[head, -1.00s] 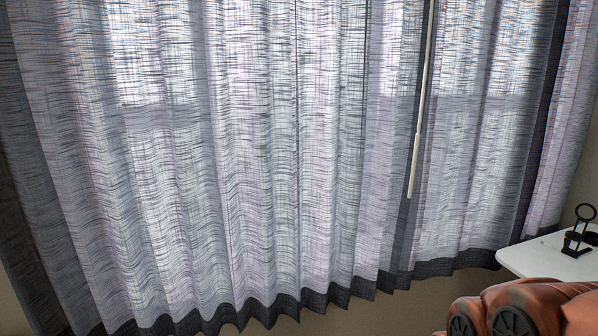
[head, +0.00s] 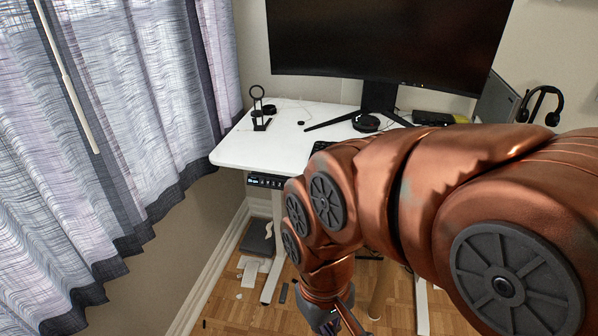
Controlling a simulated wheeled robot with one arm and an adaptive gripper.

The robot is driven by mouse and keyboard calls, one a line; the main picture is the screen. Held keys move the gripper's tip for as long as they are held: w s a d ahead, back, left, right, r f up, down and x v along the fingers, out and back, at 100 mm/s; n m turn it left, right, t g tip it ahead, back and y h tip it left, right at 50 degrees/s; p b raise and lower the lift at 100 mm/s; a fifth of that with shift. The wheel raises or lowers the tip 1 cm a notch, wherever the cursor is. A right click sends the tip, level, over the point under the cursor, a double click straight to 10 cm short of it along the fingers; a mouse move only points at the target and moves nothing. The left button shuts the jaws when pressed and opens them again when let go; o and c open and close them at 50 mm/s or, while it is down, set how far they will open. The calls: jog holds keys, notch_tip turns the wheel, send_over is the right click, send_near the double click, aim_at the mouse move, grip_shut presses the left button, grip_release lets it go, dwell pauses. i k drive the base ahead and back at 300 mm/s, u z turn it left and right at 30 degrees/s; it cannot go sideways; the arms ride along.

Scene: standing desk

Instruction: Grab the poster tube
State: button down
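A tan upright shape (head: 380,292) stands on the floor under the desk, just right of my gripper. It may be the poster tube, but my arm hides most of it, so I cannot tell. My gripper (head: 338,322) points down at the bottom edge of the head view. Its fingers are partly cut off, so I cannot tell whether it is open or shut.
A white standing desk (head: 240,150) carries a monitor (head: 385,40), a small black stand (head: 260,112) and headphones (head: 540,105). Papers (head: 250,270) and a dark box (head: 258,238) lie on the wooden floor near its left leg. Curtains (head: 110,130) hang at the left.

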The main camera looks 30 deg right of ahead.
aim_at(390, 267)
jog(key=z, duration=0.2)
jog(key=k, duration=0.4)
